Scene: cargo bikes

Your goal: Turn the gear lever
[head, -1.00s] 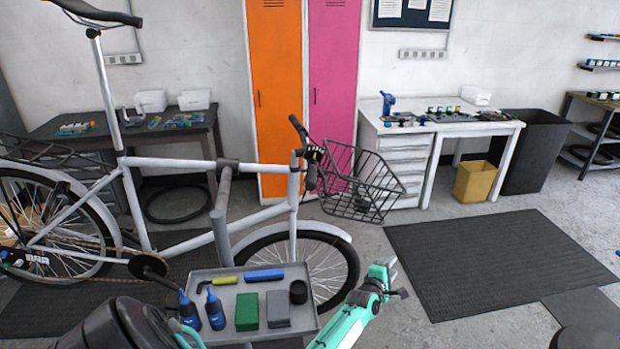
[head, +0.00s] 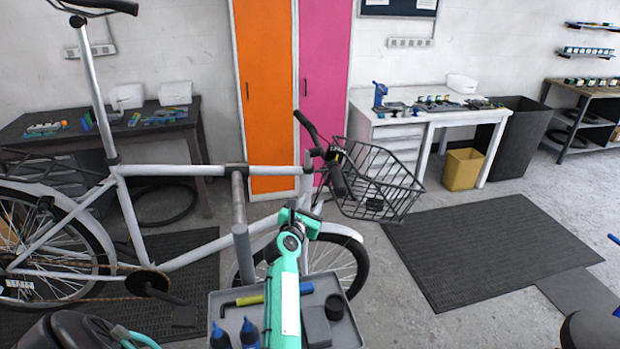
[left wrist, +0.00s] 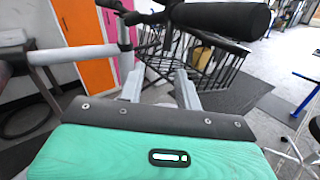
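The white cargo bike (head: 150,172) stands side-on, its handlebar (head: 310,130) at the right end above the front basket. A black grip (head: 338,180) points towards me. A small dark part with a yellow mark (head: 337,156) sits by this grip; I cannot tell whether it is the gear lever. My left gripper (head: 303,212) is just below and left of the grip, apart from it. In the left wrist view its two grey fingers (left wrist: 158,88) are spread with nothing between them, and the black grip (left wrist: 220,18) crosses above. My right gripper is not in view.
A grey tool tray (head: 345,325) with bottles and a yellow-handled tool lies under my left arm. The wire basket (head: 385,185) is right of the grip. A dark floor mat (head: 490,250) at the right is clear. A white workbench (head: 430,115) stands behind.

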